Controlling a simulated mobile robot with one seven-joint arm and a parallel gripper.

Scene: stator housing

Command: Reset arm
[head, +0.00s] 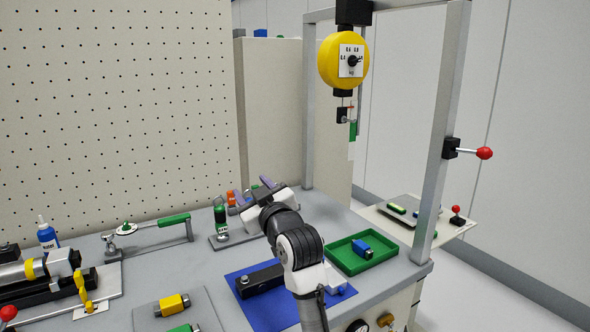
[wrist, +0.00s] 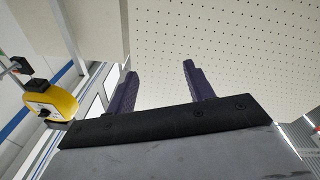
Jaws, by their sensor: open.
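My gripper (head: 252,191) is raised above the back right part of the workbench in the head view, with the arm coming up from the lower middle. In the wrist view, its two purple fingers (wrist: 158,88) stand well apart with nothing between them. The gripper is open and empty, and it faces the pegboard (wrist: 240,40). My arm hides part of the bench and of the blue mat (head: 268,312).
A green tray (head: 338,266) holding a blue part (head: 361,247) lies right of my arm. A yellow hanging gauge (head: 328,62) and frame post (head: 440,130) stand at the right. A green-handled clamp (head: 172,221), a yellow part (head: 172,304) and a bottle (head: 46,235) are left.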

